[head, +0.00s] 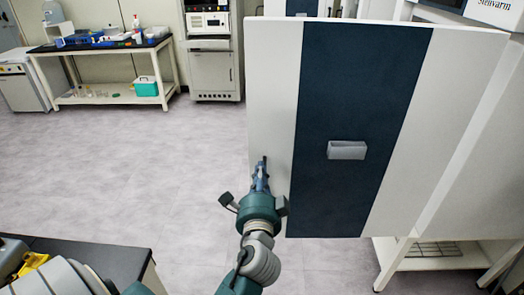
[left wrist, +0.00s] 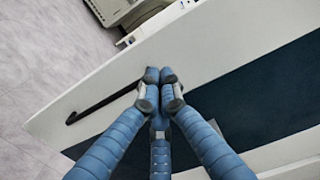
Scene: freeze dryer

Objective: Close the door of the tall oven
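The tall oven's door (head: 270,100) is a white panel with a wide dark blue vertical stripe and a small grey block (head: 347,150) on it. It stands open, out from the oven body (head: 485,150) at the right. My left gripper (head: 262,165) is in front of the door's lower left part in the head view. Contact cannot be told. My right gripper is not in view.
A side table (head: 110,48) with blue trays, bottles and a teal box stands at the far left. A grey cabinet (head: 213,72) with an instrument stands behind. A dark-topped bench (head: 110,262) is at the lower left. The floor (head: 140,160) between is clear.

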